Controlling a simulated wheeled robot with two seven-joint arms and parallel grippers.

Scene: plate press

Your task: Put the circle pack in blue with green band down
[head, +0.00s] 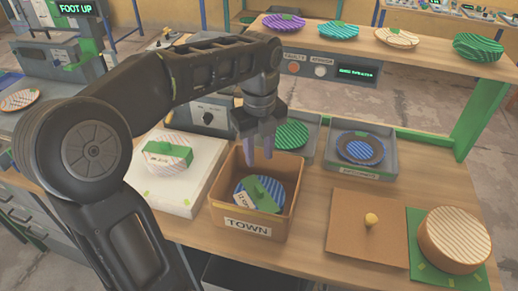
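A round blue-and-white striped pack with a green band (258,193) lies tilted inside an open brown box (226,205) labelled TOWN. A white tag shows on the pack's left side. My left gripper (257,154) hangs over the box, fingers pointing down, above the pack. Its fingers are apart with nothing visible between them. My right gripper is not in view.
A pale striped round pack with a green band (169,152) sits on a white platform (178,192). Trays with a green plate (290,134) and a blue plate (345,147) stand behind.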

